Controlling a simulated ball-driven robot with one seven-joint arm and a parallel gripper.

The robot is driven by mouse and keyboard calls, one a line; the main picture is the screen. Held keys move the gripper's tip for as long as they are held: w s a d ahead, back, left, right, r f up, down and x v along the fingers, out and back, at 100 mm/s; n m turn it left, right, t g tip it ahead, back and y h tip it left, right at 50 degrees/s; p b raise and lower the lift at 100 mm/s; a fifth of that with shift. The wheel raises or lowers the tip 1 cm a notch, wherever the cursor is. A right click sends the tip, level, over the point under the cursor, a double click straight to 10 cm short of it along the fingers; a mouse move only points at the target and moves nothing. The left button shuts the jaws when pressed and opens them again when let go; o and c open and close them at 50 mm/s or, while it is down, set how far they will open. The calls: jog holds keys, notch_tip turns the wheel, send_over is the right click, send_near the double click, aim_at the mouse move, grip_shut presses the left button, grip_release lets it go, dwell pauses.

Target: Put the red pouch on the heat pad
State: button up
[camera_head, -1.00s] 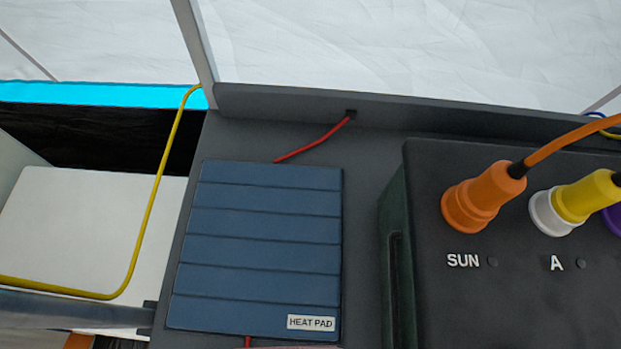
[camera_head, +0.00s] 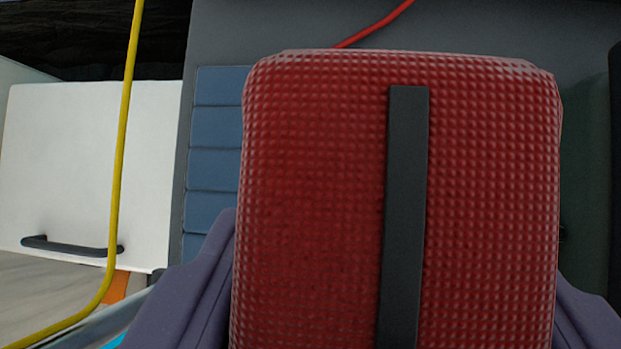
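The red pouch (camera_head: 310,200) is large in the middle of the view, with a dimpled surface and a dark strip down its face. My gripper (camera_head: 395,255) has a purple finger on each side of the pouch, against its edges, and holds it. The blue ribbed heat pad (camera_head: 213,150) lies on the grey counter behind the pouch. Only the pad's left strip shows; the pouch hides the rest, label included. How far the pouch is from the pad I cannot tell.
A dark box (camera_head: 613,130) stands at the right edge. A red cable (camera_head: 375,25) runs along the grey counter (camera_head: 270,25) above the pouch. At left are a white panel (camera_head: 70,165) with a dark handle and a yellow cable (camera_head: 122,150).

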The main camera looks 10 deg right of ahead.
notch_tip(320, 180, down, 10)
jog(key=b, duration=0.6)
jog(key=shift+f, duration=0.25)
jog(key=shift+r, duration=0.2)
jog(key=o, duration=1.1)
jog(key=shift+f, duration=0.1)
jog(key=p+v, duration=0.7)
jog(key=v, duration=0.5)
jog(key=shift+a, duration=0.15)
